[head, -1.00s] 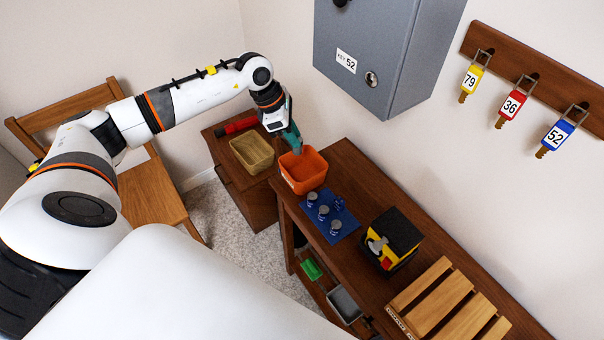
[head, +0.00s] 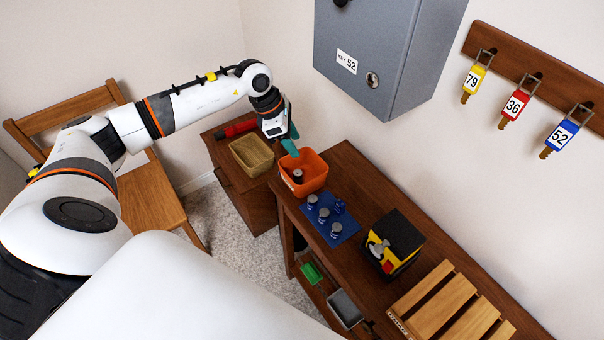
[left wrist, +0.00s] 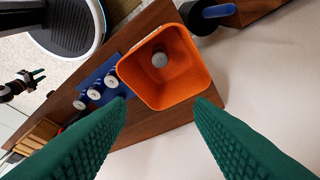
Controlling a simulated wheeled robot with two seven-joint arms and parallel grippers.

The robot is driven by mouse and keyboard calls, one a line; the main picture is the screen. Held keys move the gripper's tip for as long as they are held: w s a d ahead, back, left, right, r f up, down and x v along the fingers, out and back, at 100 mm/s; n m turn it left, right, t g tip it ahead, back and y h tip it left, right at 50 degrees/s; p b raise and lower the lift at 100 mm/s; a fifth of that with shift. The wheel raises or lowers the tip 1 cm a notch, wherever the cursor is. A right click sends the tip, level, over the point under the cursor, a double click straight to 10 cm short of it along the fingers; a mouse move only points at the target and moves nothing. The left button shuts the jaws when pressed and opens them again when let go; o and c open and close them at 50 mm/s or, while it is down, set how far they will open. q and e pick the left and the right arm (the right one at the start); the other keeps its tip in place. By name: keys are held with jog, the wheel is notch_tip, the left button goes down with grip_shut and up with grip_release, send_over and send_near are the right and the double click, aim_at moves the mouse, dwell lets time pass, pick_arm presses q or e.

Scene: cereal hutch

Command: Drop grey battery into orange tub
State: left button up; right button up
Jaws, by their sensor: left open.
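The orange tub (head: 314,183) stands on the far end of the dark wooden bench; it also shows in the left wrist view (left wrist: 183,88). A small grey battery (head: 297,175) is inside the tub; its round pale end shows on the tub floor in the left wrist view (left wrist: 159,60). My left gripper (head: 291,149) is above the tub's back-left rim, tilted, with its teal fingers apart and nothing between them.
A blue mat (head: 348,226) with several small grey cylinders lies beside the tub. A black and yellow box (head: 397,232) and a slatted wooden rack (head: 432,297) stand nearer on the bench. A tan bin (head: 252,154) is left of the tub. A grey key cabinet (head: 365,50) hangs above.

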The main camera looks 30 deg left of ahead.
pick_arm(q)
jog(key=b+v, duration=0.2)
jog(key=v, duration=0.9)
jog(key=shift+a+r, duration=0.15)
jog(key=shift+r, duration=0.1)
jog(key=shift+s+f, duration=0.1)
jog(key=shift+s, duration=0.05)
